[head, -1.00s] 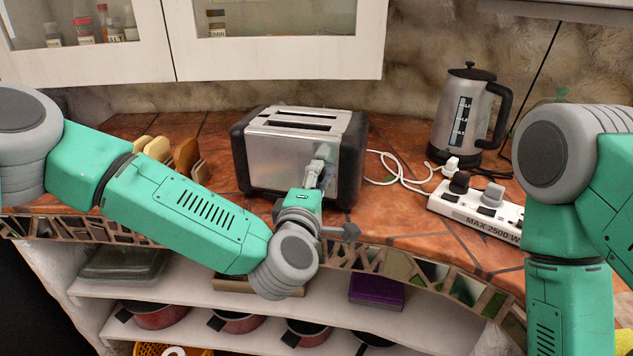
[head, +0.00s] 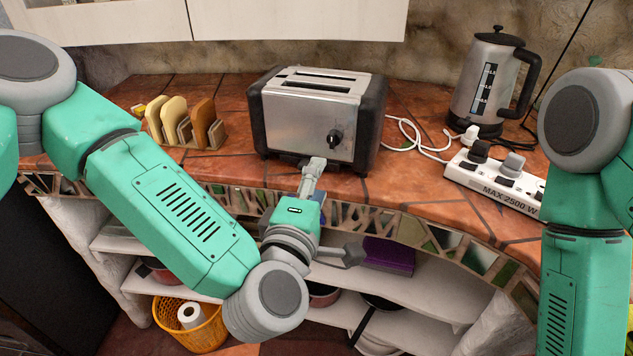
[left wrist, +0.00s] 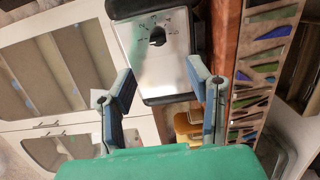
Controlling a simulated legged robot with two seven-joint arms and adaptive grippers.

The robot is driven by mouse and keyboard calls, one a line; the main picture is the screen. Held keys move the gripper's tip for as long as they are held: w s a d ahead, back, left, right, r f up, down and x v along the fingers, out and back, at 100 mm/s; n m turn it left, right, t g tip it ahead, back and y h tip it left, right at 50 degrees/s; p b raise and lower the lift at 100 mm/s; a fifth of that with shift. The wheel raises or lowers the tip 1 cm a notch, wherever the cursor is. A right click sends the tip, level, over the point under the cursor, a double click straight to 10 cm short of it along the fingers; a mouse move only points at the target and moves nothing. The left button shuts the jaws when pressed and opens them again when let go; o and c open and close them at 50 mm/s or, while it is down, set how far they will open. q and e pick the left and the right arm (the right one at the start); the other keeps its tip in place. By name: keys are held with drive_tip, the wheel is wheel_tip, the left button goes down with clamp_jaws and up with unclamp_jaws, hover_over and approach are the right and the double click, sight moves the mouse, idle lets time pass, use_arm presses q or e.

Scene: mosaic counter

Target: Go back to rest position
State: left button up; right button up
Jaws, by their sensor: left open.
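My left gripper (head: 333,208) is in front of the toaster, over the counter's front edge. Its fingers are spread and hold nothing. The left wrist view shows the two open fingers (left wrist: 160,86) with an empty gap between them, facing the toaster's front panel (left wrist: 160,50). The silver and black toaster (head: 300,121) stands upright on the counter with its dark knob (head: 334,139) showing. One finger overlaps its lower front in the head view; I cannot tell whether they touch. My right arm (head: 585,245) shows at the right edge, but its gripper is out of view.
A toast rack with bread slices (head: 187,124) stands left of the toaster. A kettle (head: 490,84) and a white power strip (head: 491,181) are to the right, with a white cable. Below the mosaic edge are shelves with pots, a purple box (head: 388,256) and a yellow basket (head: 190,325).

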idle(0.3)
use_arm(q)
drive_tip(key=s+a+f+m+g, duration=0.2)
drive_tip(key=s+f+m+g, duration=0.15)
drive_tip(key=f, duration=0.45)
drive_tip(key=s+a+f+m+g+h, duration=0.1)
drive_tip(key=s+a+f+m+g, duration=0.15)
drive_tip(key=s+f+m, duration=0.35)
drive_tip(key=s+a+f+m+g, duration=0.2)
drive_tip(key=s+f+g, duration=0.15)
drive_tip(key=f, duration=0.55)
drive_tip(key=s+a+f+m+g+y, duration=0.2)
drive_tip(key=s+a+f+g, duration=0.1)
drive_tip(key=s+a, duration=0.4)
drive_tip(key=s+a+f+m+g+y, duration=0.2)
drive_tip(key=s+a, duration=0.6)
drive_tip(key=a, duration=0.4)
wheel_tip(320, 180, down, 3)
drive_tip(key=shift+f+m+g+y, duration=0.1)
drive_tip(key=shift+m+g+y, duration=0.35)
drive_tip(key=shift+g, duration=0.8)
drive_tip(key=shift+w, duration=0.2)
